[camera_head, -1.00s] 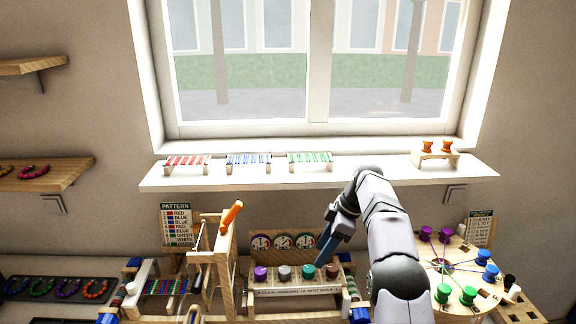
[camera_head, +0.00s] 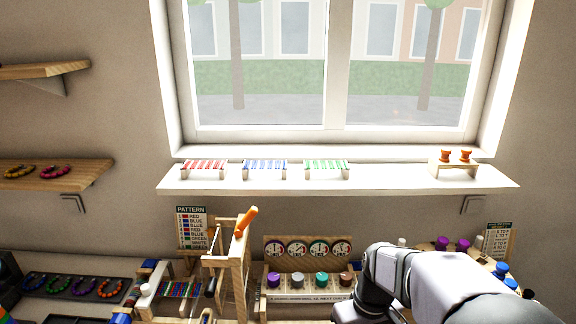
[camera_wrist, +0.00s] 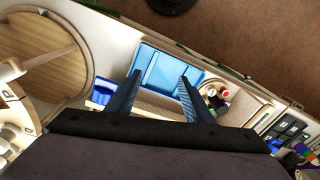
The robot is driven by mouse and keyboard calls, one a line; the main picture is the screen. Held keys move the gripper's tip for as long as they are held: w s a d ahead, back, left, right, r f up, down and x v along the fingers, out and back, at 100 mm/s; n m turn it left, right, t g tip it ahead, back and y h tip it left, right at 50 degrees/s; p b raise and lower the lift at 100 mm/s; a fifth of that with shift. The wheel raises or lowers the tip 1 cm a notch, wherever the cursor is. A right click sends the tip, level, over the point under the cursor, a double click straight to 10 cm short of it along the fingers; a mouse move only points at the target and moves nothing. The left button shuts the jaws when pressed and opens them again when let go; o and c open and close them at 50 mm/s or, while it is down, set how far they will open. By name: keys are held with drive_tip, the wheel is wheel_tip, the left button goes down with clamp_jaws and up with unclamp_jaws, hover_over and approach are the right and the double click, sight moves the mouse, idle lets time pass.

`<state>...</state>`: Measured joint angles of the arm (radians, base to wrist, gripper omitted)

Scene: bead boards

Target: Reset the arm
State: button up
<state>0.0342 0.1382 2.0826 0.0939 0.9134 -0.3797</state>
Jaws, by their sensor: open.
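My gripper (camera_wrist: 158,97) shows in the wrist view with its two blue fingers spread apart and nothing between them. Beyond the fingertips lies a blue tray (camera_wrist: 168,68) on the white worktop. In the head view my grey arm fills the lower right, bent low in front of the bench, and the gripper itself is hidden or out of frame there.
A wooden loom frame with an orange handle (camera_head: 246,220) stands left of the arm. A knob board (camera_head: 297,280) with dials is beside it. A round peg board is partly hidden behind my arm. Bead racks (camera_head: 265,167) line the window shelf.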

drive_tip(key=s+f+m, duration=0.3)
drive_tip(key=s+f, duration=0.1)
drive_tip(key=s, duration=0.8)
drive_tip(key=shift+d+h, duration=0.35)
drive_tip(key=shift+h, duration=0.05)
drive_tip(key=shift+f, duration=0.1)
idle(5.0)
